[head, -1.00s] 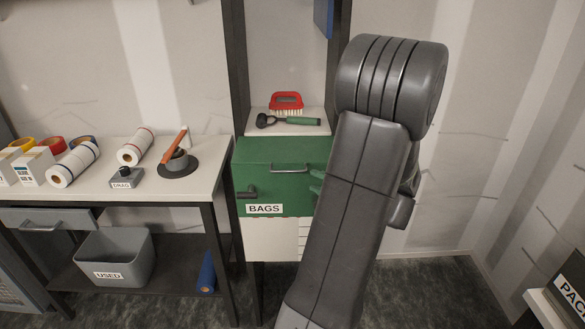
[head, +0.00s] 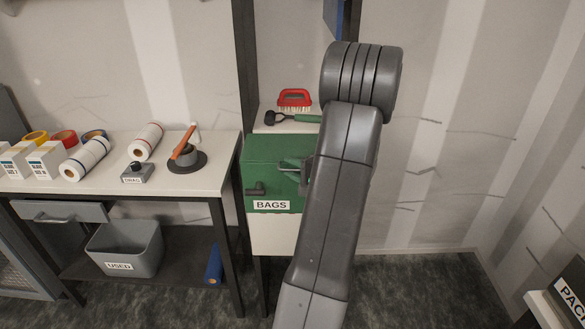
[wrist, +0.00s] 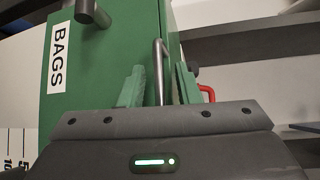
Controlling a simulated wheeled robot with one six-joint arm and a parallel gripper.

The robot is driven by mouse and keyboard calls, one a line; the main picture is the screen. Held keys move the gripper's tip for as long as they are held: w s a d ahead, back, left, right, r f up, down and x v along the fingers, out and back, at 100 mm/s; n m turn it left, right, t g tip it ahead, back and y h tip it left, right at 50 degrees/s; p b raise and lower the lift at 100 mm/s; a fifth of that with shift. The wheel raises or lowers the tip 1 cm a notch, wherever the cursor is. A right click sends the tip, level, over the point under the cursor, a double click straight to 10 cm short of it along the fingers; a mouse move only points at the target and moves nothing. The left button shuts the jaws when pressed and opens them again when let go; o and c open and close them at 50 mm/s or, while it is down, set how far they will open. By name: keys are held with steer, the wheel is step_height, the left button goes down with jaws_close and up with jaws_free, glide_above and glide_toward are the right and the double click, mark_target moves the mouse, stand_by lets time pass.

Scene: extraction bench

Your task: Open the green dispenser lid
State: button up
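The green dispenser (head: 262,178) has a white BAGS label (head: 271,205) on its front and a dark knob (head: 255,190) at the lower left. The handle (wrist: 158,72) also shows in the wrist view, standing between the two green fingers of my gripper (wrist: 160,85). The fingers are apart, with visible gaps on both sides of the bar. In the head view my arm hides most of the gripper and the dispenser's right side.
A red brush (head: 294,98) and a green-handled tool (head: 292,118) lie on the shelf just behind the dispenser. A white workbench (head: 112,185) with rolls, boxes and a pan stands to the left. A grey USED bin (head: 128,243) sits beneath it.

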steer(key=shift+c, duration=0.2)
steer(key=shift+s+f, duration=0.1)
jaws_close()
steer(key=shift+r, duration=0.35)
